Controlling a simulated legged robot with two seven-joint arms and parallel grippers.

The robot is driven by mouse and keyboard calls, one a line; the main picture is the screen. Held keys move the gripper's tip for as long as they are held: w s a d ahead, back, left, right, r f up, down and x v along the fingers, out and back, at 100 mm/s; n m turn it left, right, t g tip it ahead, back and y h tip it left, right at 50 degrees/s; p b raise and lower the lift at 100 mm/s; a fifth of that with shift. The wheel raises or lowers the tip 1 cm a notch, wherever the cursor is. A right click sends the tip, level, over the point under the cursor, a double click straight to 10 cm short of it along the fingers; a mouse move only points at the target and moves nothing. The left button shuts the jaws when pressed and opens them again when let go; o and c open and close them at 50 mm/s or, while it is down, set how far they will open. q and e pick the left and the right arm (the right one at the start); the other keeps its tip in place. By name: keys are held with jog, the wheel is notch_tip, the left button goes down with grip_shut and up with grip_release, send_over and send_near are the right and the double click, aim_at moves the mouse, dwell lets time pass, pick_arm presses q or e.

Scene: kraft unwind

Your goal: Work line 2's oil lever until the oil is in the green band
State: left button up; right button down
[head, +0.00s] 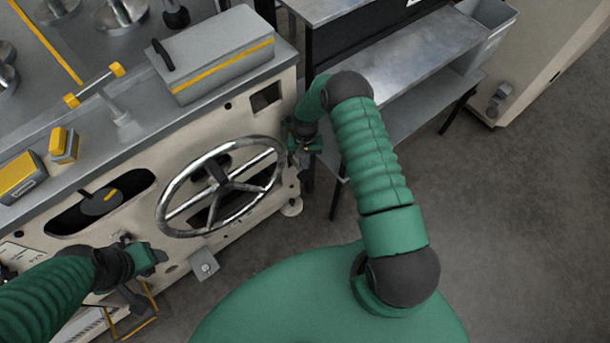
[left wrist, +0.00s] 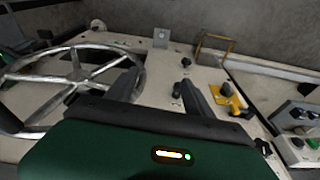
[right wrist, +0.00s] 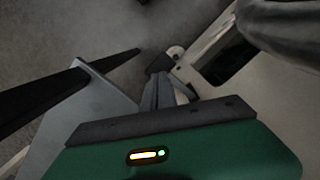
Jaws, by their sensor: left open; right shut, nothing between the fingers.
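My left gripper (head: 138,288) is low at the machine's front face, left of the handwheel. In the left wrist view its two fingers (left wrist: 162,88) are apart, with nothing seen held between them. A yellow piece with a black knob (left wrist: 233,98) sits on the panel just right of the fingers; I cannot tell whether it is the oil lever. A small black knob (left wrist: 186,62) shows beyond the fingers. My right gripper (head: 302,150) is at the handwheel's right side, apart from the rim as far as I can tell; its fingers (right wrist: 163,92) are together and empty. No oil gauge or green band is legible.
The large metal handwheel (head: 222,187) stands out from the machine face between my grippers. A small square plate (head: 204,264) juts out below it. A yellow bracket (left wrist: 215,46) is low on the machine.

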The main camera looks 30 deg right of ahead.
aim_at(305, 174)
jog(key=shift+s+f+b, duration=0.15)
jog(key=shift+f+b, duration=0.8)
jog(key=shift+f, duration=1.1)
